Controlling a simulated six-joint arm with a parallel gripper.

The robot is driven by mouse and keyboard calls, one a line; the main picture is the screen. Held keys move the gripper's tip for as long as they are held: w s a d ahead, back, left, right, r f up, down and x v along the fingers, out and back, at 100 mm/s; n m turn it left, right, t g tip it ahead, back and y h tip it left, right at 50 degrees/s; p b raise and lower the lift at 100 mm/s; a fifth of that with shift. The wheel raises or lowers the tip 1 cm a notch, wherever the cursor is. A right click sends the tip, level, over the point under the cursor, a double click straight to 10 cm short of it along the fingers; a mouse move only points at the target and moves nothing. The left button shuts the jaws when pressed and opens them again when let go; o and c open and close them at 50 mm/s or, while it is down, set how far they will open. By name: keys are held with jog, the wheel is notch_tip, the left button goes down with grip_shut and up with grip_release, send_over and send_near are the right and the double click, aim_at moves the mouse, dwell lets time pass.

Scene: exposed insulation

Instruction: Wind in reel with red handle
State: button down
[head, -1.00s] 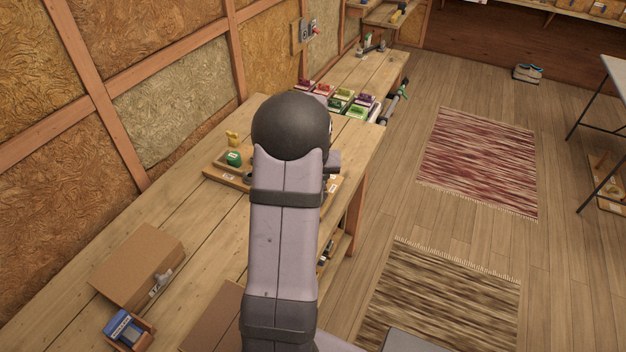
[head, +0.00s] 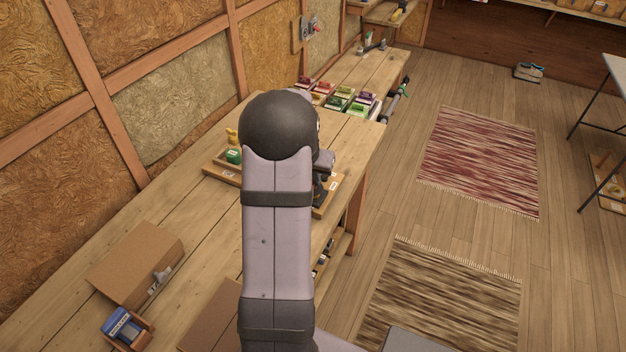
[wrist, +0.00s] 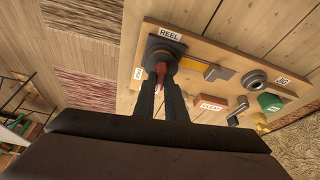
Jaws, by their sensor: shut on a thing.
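In the wrist view the dark round reel (wrist: 158,50) is mounted on a wooden board (wrist: 205,45), beside a label reading REEL. Its red handle (wrist: 161,69) stands out toward me. My gripper (wrist: 161,84) is shut on the red handle, a dark finger on each side. The fingers hide part of the handle. In the head view the board (head: 222,174) lies on the workbench, and my arm hides the reel. My gripper (head: 319,192) shows only partly there, low at the board's right end.
The board also carries a yellow bar (wrist: 213,70), a grey ring (wrist: 254,78), a block labelled CLEAT (wrist: 211,105) and a green piece (wrist: 269,102). Several coloured boxes (head: 340,98) stand farther along the bench. A cardboard box (head: 137,263) lies nearer.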

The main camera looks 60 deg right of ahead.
jog(key=m+b, duration=0.1)
jog(key=b, duration=0.1)
jog(key=m+g+b, duration=0.1)
jog(key=m+b, duration=0.1)
jog(key=shift+w+f+b, duration=0.2)
jog(key=shift+f+b, duration=0.1)
jog(key=shift+b, duration=0.1)
jog(key=m+b, duration=0.1)
jog(key=m+g+b, duration=0.1)
jog(key=shift+r+m, duration=0.2)
jog(key=shift+m, duration=0.2)
jog(key=shift+w+r+m+g+y+b, duration=0.1)
jog(key=shift+m+g+y+b, duration=0.45)
jog(key=shift+m, duration=0.75)
jog(key=c, duration=1.8)
grip_release()
jog(key=shift+r, duration=0.1)
